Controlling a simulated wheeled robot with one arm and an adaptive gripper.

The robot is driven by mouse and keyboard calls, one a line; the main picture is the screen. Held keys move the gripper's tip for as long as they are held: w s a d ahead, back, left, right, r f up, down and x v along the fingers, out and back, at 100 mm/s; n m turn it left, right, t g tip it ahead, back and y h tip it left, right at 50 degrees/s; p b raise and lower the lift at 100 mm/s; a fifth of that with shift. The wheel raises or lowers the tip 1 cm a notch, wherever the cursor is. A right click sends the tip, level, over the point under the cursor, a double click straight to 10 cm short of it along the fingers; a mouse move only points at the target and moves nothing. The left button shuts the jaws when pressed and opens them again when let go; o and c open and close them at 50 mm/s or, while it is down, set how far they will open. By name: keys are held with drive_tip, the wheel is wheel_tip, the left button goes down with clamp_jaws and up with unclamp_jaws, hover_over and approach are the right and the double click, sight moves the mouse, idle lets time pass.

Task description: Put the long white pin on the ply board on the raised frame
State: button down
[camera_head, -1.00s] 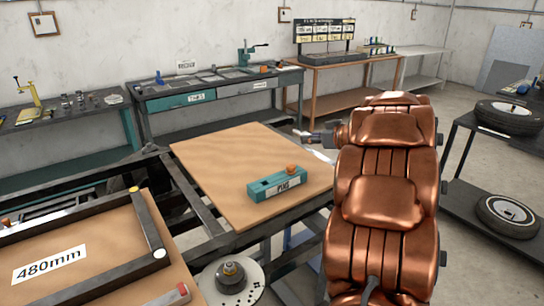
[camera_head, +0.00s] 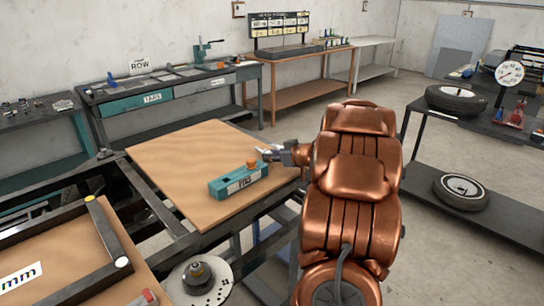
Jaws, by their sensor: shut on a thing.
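The ply board (camera_head: 165,160) lies flat on the raised dark frame (camera_head: 160,205) in the middle of the view. My gripper (camera_head: 266,153) is at the board's right edge, just right of a teal block (camera_head: 238,180) that sits on the board. It is shut on a small pale piece, apparently the long white pin (camera_head: 262,149), mostly hidden by the fingers. I cannot tell whether the pin touches the board. The teal block has a dark opening in its top and an orange knob (camera_head: 252,164) at its right end.
A tan panel with dark bars (camera_head: 105,235) lies at the lower left. A round metal disc with a hub (camera_head: 198,284) is at the bottom. Benches line the back wall, and a tyre rack (camera_head: 465,150) stands right. The board's left half is clear.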

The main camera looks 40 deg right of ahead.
drive_tip(key=shift+f, duration=0.4)
drive_tip(key=shift+s+f, duration=0.15)
drive_tip(key=shift+f, duration=0.25)
drive_tip(key=c, duration=1.2)
unclamp_jaws()
drive_tip(key=shift+a, duration=0.1)
drive_tip(key=shift+c, duration=0.2)
drive_tip(key=o, duration=0.3)
drive_tip(key=shift+f, duration=0.2)
drive_tip(key=shift+o, duration=0.2)
drive_tip(key=shift+a, duration=0.1)
drive_tip(key=shift+s+f, duration=0.1)
drive_tip(key=shift+f, duration=0.05)
drive_tip(key=shift+r, duration=0.5)
drive_tip(key=r+b+v, duration=0.1)
drive_tip(key=v, duration=1.1)
drive_tip(key=shift+w+d+r, duration=0.2)
drive_tip(key=shift+d, duration=0.05)
